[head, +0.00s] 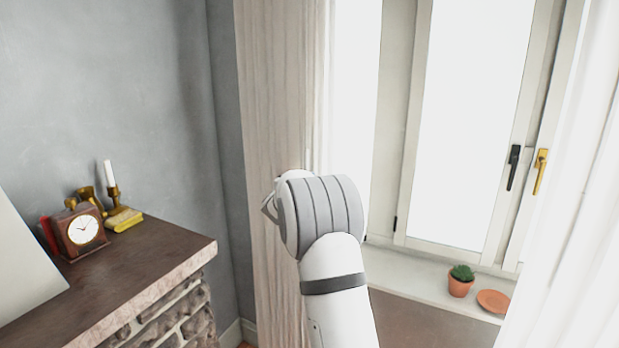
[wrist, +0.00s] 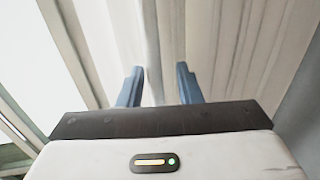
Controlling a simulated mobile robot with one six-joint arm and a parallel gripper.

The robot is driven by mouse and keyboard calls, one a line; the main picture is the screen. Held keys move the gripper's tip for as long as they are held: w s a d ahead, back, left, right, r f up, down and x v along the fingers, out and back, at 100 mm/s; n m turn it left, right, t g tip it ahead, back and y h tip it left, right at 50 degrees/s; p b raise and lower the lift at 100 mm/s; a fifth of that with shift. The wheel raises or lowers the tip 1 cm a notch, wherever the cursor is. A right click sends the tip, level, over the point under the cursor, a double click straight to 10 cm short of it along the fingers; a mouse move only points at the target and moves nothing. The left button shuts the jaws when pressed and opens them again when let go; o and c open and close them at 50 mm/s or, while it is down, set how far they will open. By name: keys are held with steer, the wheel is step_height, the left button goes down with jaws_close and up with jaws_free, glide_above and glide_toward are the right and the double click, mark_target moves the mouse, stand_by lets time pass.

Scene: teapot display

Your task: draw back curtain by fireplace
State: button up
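The beige curtain (head: 268,110) hangs in long folds at the left side of the window, beside the fireplace (head: 165,318). In the head view my arm stands in front of the curtain's right edge and hides most of my gripper. In the wrist view my gripper (wrist: 160,82) has its two blue fingers apart, pointing at the pale folds of the curtain (wrist: 225,45). Folds show in the gap between the fingers; whether a finger touches the cloth I cannot tell.
The window sill bears a potted plant (head: 460,283) and a terracotta saucer (head: 493,301). A white sheer curtain (head: 575,200) hangs at right.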

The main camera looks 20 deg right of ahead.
steer(key=b+v, duration=0.1)
steer(key=v, duration=0.5)
steer(key=shift+s+a+b, duration=0.25)
steer(key=shift+b, duration=0.1)
steer(key=s+a+n+g+y, duration=0.1)
steer(key=s+a+n+y, duration=0.5)
steer(key=s+a+y, duration=0.75)
steer(key=s+a+f+g, duration=0.2)
steer(key=s+f+g, duration=0.1)
steer(key=s, duration=0.7)
steer(key=s+a+f+n+g+h, duration=0.1)
steer(key=s+a+f+g, duration=0.1)
steer(key=s, duration=0.8)
steer(key=s+a+f+n+g, duration=0.1)
steer(key=s+f+g, duration=0.3)
steer(key=s, duration=0.7)
step_height(320, 180, down, 3)
steer(key=shift+a+r+h, duration=0.15)
steer(key=shift+a+h, duration=0.2)
steer(key=shift+a, duration=0.35)
